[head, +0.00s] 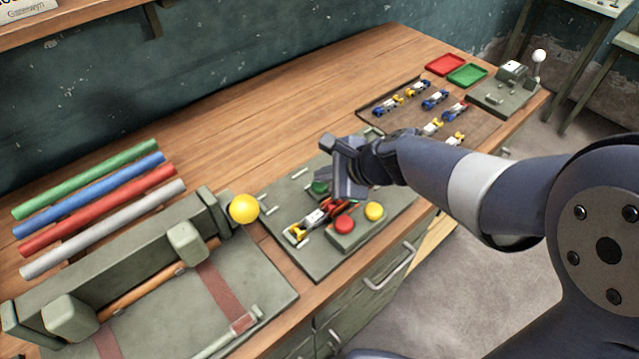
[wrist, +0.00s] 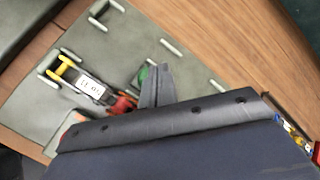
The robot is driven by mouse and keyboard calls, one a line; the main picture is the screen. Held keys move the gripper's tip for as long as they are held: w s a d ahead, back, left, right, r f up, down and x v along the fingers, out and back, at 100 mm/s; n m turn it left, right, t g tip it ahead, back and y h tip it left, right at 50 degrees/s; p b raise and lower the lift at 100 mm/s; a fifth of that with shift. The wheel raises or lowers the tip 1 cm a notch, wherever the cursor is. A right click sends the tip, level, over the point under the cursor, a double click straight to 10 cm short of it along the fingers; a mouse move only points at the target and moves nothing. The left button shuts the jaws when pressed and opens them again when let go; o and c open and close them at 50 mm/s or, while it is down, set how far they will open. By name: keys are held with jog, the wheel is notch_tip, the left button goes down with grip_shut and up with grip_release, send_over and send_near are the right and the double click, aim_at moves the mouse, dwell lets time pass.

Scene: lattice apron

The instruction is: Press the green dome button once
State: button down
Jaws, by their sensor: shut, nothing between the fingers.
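The green dome button (head: 319,187) sits on the grey-green plate on the bench, just left of my gripper (head: 344,190) in the head view. My gripper is shut and empty, with its fingers pointing down close beside the button. In the wrist view the green button (wrist: 143,75) shows only in part, behind the shut fingers (wrist: 156,78). I cannot tell whether the fingertips touch it. A red dome button (head: 344,224) and a yellow dome button (head: 374,211) are on a raised block nearer the plate's front edge.
A small toy car (head: 306,224) lies on the plate (head: 318,262) left of the red button; it also shows in the wrist view (wrist: 85,82). A yellow ball (head: 243,208) tops a fixture at left. Several cars fill a dark tray farther right.

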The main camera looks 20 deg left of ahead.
aim_at(324, 186)
jog(key=shift+f+b, duration=0.85)
jog(key=shift+f, duration=0.1)
dwell(0.9)
dwell(0.3)
jog(key=shift+r+p, duration=1.25)
jog(key=shift+r, duration=0.1)
notch_tip(324, 186, up, 5)
jog(key=p, duration=0.4)
jog(key=shift+r+p, duration=0.1)
jog(key=shift+p, duration=0.2)
